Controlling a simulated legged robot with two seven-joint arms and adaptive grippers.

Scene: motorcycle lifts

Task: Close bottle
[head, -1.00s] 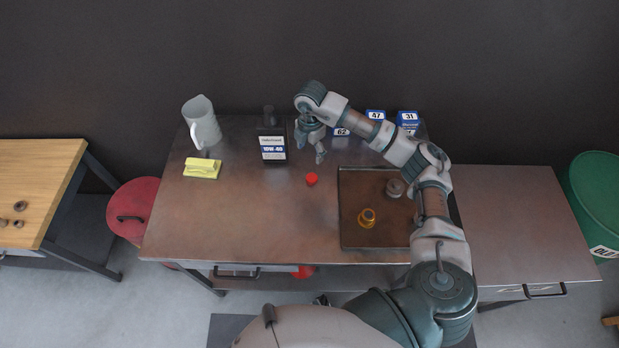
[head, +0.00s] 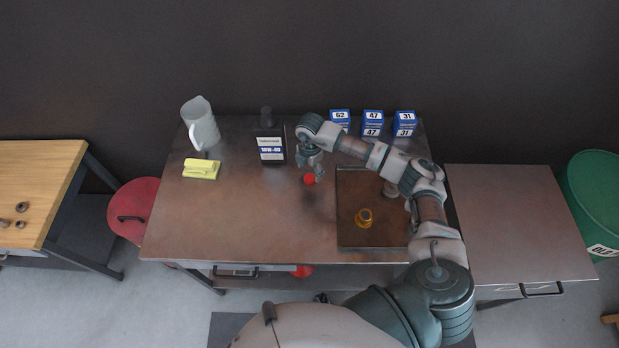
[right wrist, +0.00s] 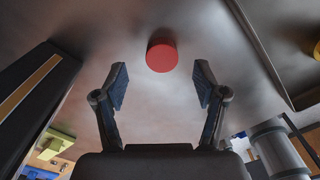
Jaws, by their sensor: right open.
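The black oil bottle (head: 270,149) with a white and blue label stands upright on the metal table, left of my right gripper. A dark neck shows at its top. The red cap (head: 309,179) lies on the table to the right of the bottle. My right gripper (head: 311,168) is open just behind the cap. In the right wrist view the red cap (right wrist: 161,57) is beyond the open fingertips (right wrist: 160,85), between their lines and not touched. The bottle's dark side (right wrist: 38,95) fills the left of that view. My left gripper is not in view.
A dark tray (head: 345,225) with a brass ring (head: 364,217) and a grey part lies to the right. Blue boxes (head: 373,124) stand at the back. A pitcher (head: 201,124) and yellow sponge-like item (head: 201,168) are at the left. The front left tabletop is clear.

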